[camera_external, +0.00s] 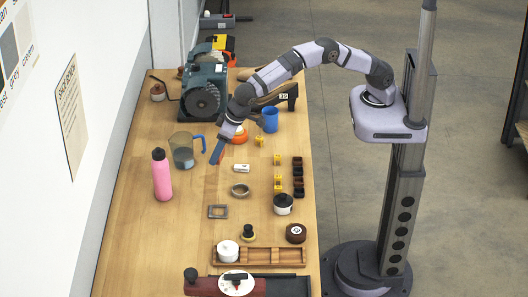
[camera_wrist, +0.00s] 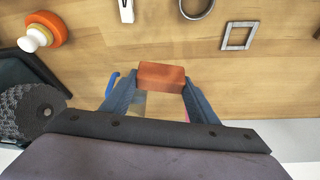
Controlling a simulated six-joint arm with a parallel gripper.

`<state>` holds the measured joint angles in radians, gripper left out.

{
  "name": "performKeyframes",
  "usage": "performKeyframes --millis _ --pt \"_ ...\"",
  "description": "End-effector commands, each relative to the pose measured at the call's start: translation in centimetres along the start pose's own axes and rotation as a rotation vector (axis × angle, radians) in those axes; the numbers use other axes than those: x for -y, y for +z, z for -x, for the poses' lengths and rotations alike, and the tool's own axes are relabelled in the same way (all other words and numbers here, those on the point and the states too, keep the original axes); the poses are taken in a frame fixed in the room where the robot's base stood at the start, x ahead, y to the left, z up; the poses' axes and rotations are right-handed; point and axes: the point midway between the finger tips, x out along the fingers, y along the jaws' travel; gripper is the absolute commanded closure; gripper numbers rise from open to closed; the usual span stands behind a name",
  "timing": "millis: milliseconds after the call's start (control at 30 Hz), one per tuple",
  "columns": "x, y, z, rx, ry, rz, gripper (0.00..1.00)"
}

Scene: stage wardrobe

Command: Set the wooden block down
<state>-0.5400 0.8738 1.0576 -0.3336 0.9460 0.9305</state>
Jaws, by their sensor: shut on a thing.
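The wooden block (camera_wrist: 162,77), a reddish-brown brick shape, is between the fingertips of my gripper (camera_wrist: 161,84) in the wrist view. My gripper is shut on it, one blue-grey finger at each end. In the external view my gripper (camera_external: 217,152) points down over the left-middle of the wooden table (camera_external: 205,235), just right of the clear jug. The block is mostly hidden by the fingers there. Its exact height over the table is hard to tell.
A clear jug (camera_external: 183,152) with a blue handle and a pink bottle (camera_external: 162,176) stand left of my gripper. A small white item (camera_external: 241,168), a grey ring (camera_external: 240,190) and a square frame (camera_external: 218,211) lie nearby. Bare table lies between the bottle and frame.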

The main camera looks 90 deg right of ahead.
Motion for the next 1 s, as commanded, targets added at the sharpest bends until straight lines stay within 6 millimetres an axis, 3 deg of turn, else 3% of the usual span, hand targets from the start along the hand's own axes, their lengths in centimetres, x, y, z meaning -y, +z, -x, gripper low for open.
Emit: performKeyframes --millis 200,400,1000 --pt "3.6 -1.9 -0.8 0.000 -0.114 0.269 0.71" --pt "5.9 -2.8 -1.0 0.001 -0.193 0.462 0.71" --pt "7.0 -3.1 -1.0 0.003 -0.237 0.577 0.71"
